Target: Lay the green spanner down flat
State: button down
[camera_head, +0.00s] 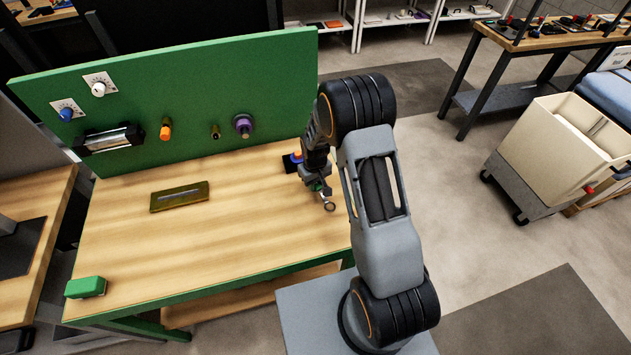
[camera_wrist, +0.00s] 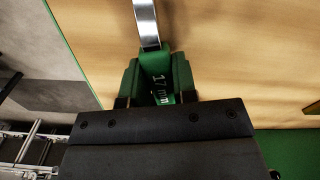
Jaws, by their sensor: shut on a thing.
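The green spanner shows in the wrist view with a green grip (camera_wrist: 165,75) marked "17 mm" and a bare silver shaft (camera_wrist: 147,22) reaching toward the top edge. In the head view its silver ring end (camera_head: 329,206) points down and to the right, near the right side of the wooden bench top (camera_head: 240,225). My gripper (camera_head: 316,184) is shut on the green grip, low over the bench. It also shows in the wrist view (camera_wrist: 160,95). I cannot tell whether the ring end touches the wood.
A dark object with blue and orange parts (camera_head: 292,162) stands just left of my gripper. An olive plate (camera_head: 165,200) and a green block (camera_head: 85,287) lie farther left. A green panel (camera_head: 190,85) with knobs closes the bench's back. The middle of the bench is clear.

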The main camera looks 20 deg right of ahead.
jog(key=shift+f, duration=0.15)
jog(key=shift+f+b, duration=1)
jog(key=shift+b, duration=0.05)
jog(key=c, duration=0.8)
grip_release()
jog(key=shift+r, duration=0.2)
notch_tip(320, 180, up, 14)
jog(key=shift+f+b, duration=0.2)
jog(key=shift+b, duration=0.55)
